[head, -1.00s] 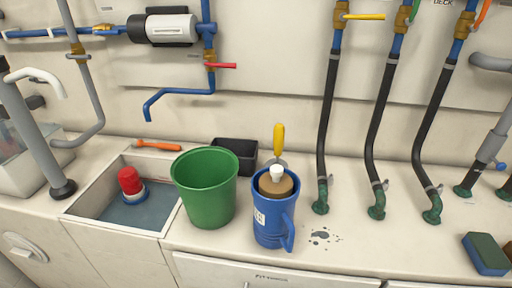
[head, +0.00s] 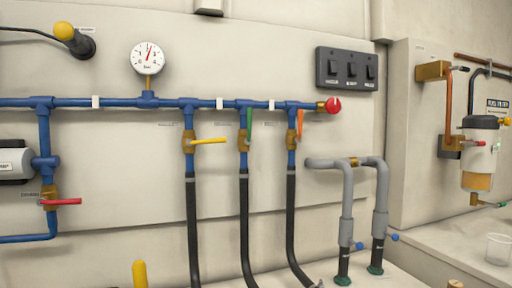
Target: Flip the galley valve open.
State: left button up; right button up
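Three brass valves sit on blue drop pipes below a blue manifold pipe in the head view. The left valve (head: 189,142) has a yellow lever (head: 210,141) pointing right, across its pipe. The middle valve's green lever (head: 249,124) stands upright, along its pipe. The right valve's orange lever (head: 300,122) is also near upright. Small labels sit beside the valves, but I cannot read them here, so I cannot tell which valve is the galley one. A red-handled valve (head: 49,202) at the far left has its lever crosswise. Neither gripper is in view.
A pressure gauge (head: 148,58) and a black switch panel (head: 347,69) are on the wall. Black hoses run down from the three valves. Grey pipes (head: 347,185) rise at right, and a filter unit (head: 479,155) hangs farther right. The wall front is clear.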

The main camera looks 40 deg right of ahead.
aim_at(190, 142)
jog(key=z, duration=0.8)
